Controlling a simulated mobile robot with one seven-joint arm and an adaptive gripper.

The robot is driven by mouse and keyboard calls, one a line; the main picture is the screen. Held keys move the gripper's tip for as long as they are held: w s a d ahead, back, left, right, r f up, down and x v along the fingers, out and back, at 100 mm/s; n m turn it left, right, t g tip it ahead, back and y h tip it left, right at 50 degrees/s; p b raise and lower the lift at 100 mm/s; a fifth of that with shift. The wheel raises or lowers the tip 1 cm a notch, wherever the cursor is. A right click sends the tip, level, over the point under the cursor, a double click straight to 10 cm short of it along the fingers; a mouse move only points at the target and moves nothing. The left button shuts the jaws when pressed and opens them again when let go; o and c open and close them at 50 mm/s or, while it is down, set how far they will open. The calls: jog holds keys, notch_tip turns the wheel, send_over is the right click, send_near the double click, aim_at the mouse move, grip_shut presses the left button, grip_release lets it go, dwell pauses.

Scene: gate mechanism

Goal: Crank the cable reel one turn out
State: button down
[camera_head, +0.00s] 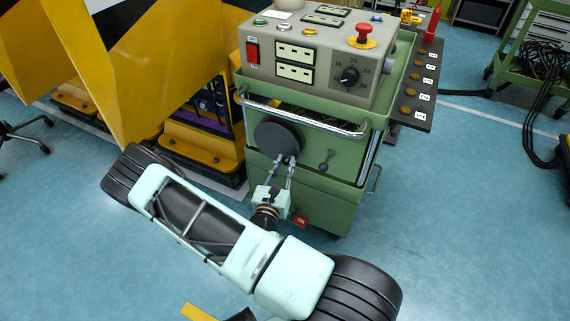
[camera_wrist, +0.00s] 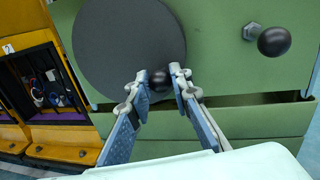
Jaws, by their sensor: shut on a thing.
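The cable reel shows as a dark grey disc (camera_head: 279,138) on the front of the green cart, and it fills the upper left of the wrist view (camera_wrist: 120,45). A round black knob (camera_wrist: 159,81) sits near the disc's lower edge. My gripper (camera_head: 284,160) reaches it from below. In the wrist view my gripper's fingertips (camera_wrist: 161,73) are shut on the knob, one on each side. The knob is hidden in the head view, and the cable cannot be seen in either view.
A second black-knobbed lever (camera_head: 326,160) sticks out right of the disc, close to my gripper; it also shows in the wrist view (camera_wrist: 273,41). A chrome rail (camera_head: 305,120) crosses above. A control box (camera_head: 315,60) tops the cart. A yellow-and-black machine (camera_head: 150,60) stands left.

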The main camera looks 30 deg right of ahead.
aim_at(264, 145)
jog(key=shift+f+m, duration=0.15)
jog(key=shift+m, duration=0.15)
